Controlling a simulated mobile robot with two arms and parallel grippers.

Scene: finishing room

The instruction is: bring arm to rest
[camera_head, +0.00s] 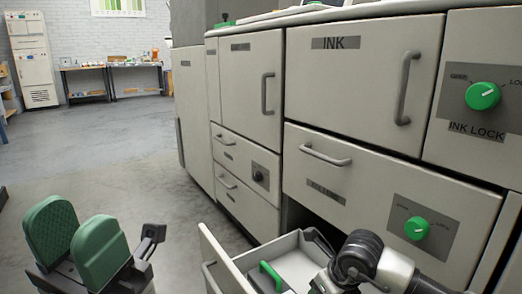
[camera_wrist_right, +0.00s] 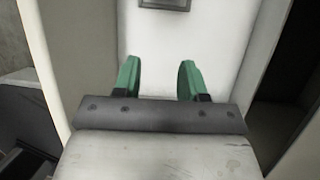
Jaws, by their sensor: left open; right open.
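My left gripper (camera_head: 76,246) is at the lower left of the head view, with its two green pads apart and nothing between them. It is well clear of the cabinet. My right arm reaches in at the lower right, over a pulled-out drawer (camera_head: 295,264). My right gripper (camera_wrist_right: 159,80) shows in the right wrist view with its green fingers apart and empty. Pale walls or panels surround it, with a small grey plate (camera_wrist_right: 165,4) ahead. A green bar shows in the drawer in the head view; I cannot tell whether it is a right finger.
A pale cabinet fills the right, with an INK door (camera_head: 350,75), an INK LOCK knob (camera_head: 483,96) and a lower green knob (camera_head: 416,229). The open drawer juts out near my right arm. Free floor (camera_head: 110,150) lies at left, with a bench (camera_head: 140,80) far behind.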

